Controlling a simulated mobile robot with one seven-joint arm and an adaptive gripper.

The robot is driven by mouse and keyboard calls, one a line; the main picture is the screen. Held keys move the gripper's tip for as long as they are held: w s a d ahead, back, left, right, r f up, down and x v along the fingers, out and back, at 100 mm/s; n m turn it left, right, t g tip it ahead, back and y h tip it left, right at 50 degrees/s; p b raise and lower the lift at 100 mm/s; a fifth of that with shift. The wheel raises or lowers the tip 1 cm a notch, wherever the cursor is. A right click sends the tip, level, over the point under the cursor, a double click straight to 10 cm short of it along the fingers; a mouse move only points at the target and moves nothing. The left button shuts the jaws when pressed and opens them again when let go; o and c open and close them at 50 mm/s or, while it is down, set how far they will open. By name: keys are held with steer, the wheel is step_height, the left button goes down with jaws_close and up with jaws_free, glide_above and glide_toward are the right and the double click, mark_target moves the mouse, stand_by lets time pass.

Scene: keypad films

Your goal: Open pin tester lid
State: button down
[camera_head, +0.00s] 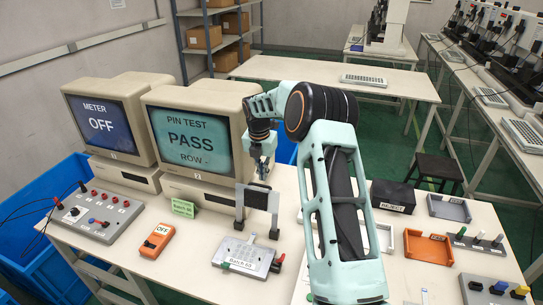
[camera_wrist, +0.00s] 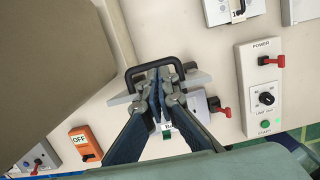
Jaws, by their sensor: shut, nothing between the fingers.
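The pin tester (camera_head: 245,257) is a low grey box with a pale top and a label on its front, standing on the near part of the table. My gripper (camera_head: 262,172) is right behind and above the lid's top edge. In the wrist view my gripper (camera_wrist: 158,85) is shut and empty, its tips close to the lid's black loop handle (camera_wrist: 154,66). I cannot tell whether they touch. The fingers hide most of the tester there.
A monitor (camera_head: 190,138) reading "PIN TEST PASS" stands close behind left. An orange meter (camera_head: 157,240) and a grey control box (camera_head: 97,215) lie to the left. An orange tray (camera_head: 428,247) and a dark box (camera_head: 393,196) are to the right. Bare tabletop lies left of the tester.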

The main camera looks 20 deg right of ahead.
steer(key=w+d+r, duration=0.3)
steer(key=w, duration=0.2)
steer(key=shift+w+d+r, duration=0.15)
steer(key=shift+w+d, duration=0.2)
steer(key=shift+d, duration=0.05)
